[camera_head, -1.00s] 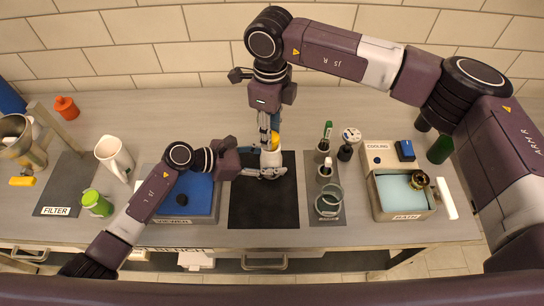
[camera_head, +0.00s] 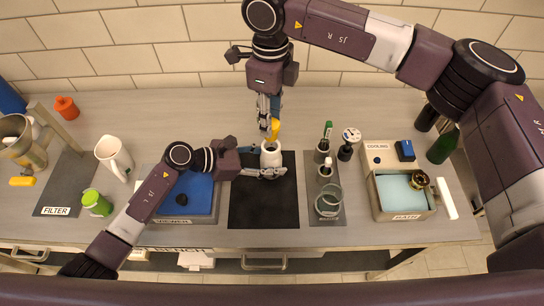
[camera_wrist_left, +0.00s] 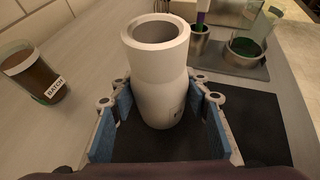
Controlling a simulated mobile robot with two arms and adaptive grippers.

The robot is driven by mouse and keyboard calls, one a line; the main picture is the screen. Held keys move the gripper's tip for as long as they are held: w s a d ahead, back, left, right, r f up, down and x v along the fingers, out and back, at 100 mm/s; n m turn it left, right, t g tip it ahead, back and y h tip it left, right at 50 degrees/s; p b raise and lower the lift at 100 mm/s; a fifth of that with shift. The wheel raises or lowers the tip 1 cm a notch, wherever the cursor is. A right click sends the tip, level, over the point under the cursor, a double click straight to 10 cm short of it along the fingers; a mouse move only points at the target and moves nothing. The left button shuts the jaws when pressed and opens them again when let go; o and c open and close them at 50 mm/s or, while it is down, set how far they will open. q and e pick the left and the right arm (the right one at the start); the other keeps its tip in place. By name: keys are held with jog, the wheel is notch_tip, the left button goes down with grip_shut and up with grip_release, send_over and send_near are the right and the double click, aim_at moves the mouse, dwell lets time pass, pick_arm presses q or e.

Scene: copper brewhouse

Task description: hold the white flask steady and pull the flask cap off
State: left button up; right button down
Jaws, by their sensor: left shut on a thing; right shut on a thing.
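The white flask (camera_head: 270,155) is upright at the back edge of the black mat (camera_head: 264,208), its mouth open. In the left wrist view the flask (camera_wrist_left: 158,85) shows its empty round opening between blue finger pads. My left gripper (camera_head: 266,173) comes from the left and is shut around the flask's lower body. My right gripper (camera_head: 269,120) points down from above, shut on the yellow flask cap (camera_head: 275,126). The cap is apart from the flask, just above its mouth in the head view. The fingers hide part of the cap.
A blue tray (camera_head: 203,196) lies left of the mat under my left arm. A grey strip with several small vessels and a ring (camera_head: 329,200) is on the right, then a cooling box (camera_head: 404,205). A white jug (camera_head: 114,157) stands further left.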

pick_arm(q)
jog(key=o, duration=1.4)
jog(key=shift+c, duration=0.2)
jog(key=v, duration=1)
jog(key=shift+s+a, duration=0.1)
jog(key=shift+a, duration=0.3)
jog(key=shift+s+a+r, duration=0.15)
jog(key=shift+a+r, duration=0.25)
jog(key=shift+a, duration=0.15)
